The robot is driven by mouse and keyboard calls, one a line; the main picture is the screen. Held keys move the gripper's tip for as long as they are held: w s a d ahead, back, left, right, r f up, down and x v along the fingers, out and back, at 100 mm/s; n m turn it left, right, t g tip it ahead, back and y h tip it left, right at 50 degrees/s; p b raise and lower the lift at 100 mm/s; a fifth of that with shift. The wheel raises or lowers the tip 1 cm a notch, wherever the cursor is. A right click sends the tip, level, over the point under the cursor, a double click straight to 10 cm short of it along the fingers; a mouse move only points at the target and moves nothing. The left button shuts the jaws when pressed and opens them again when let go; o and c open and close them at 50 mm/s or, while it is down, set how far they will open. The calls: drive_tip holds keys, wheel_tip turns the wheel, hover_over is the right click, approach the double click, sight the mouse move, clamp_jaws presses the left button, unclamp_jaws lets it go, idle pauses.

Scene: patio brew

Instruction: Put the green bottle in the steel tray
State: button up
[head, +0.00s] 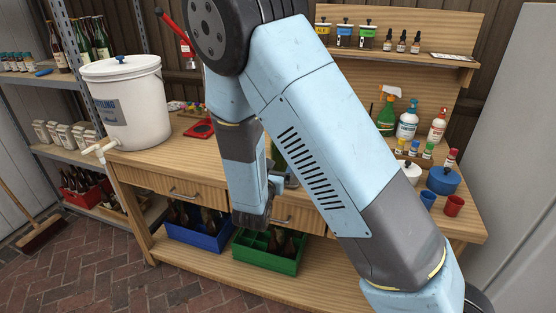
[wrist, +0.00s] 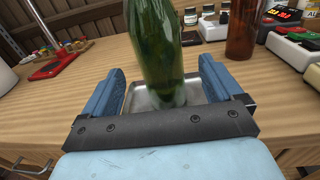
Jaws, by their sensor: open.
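The green bottle (wrist: 160,45) shows in the wrist view with its lower end inside the steel tray (wrist: 137,98) and its top cut off by the frame. It looks about upright; whether its base rests fully on the tray floor is hard to tell. My gripper (wrist: 162,72) is open, with one blue finger on each side of the bottle and a visible gap to each. Its dark palm bar hides the tray's near edge.
A brown bottle (wrist: 242,35) stands right of the tray, near a scale (wrist: 282,15).

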drive_tip(key=v, duration=0.6)
drive_tip(key=s+d+r+m+g+h, duration=0.2)
drive_tip(key=s+d+r+m+g, duration=0.15)
drive_tip(key=d+m, duration=0.35)
drive_tip(key=s+d+r+m+g+h, duration=0.2)
drive_tip(key=d+r+m+g, duration=0.25)
drive_tip(key=d, duration=0.55)
drive_tip(key=s+d+r+m+g+h, duration=0.25)
drive_tip(key=d+r+m+g, duration=0.2)
drive_tip(key=d+m, duration=0.3)
drive_tip(key=s+r+m+y, duration=1)
drive_tip(key=s+m+y, duration=0.1)
drive_tip(key=s+m, duration=0.2)
drive_tip(key=shift+s+a+r+m+t, duration=0.2)
drive_tip(key=shift+s+r+m+t, duration=0.2)
drive_tip(key=shift+s, duration=0.35)
drive_tip(key=shift+f+y, duration=0.1)
drive_tip(key=shift+y, duration=0.15)
drive_tip(key=shift+c, duration=0.3)
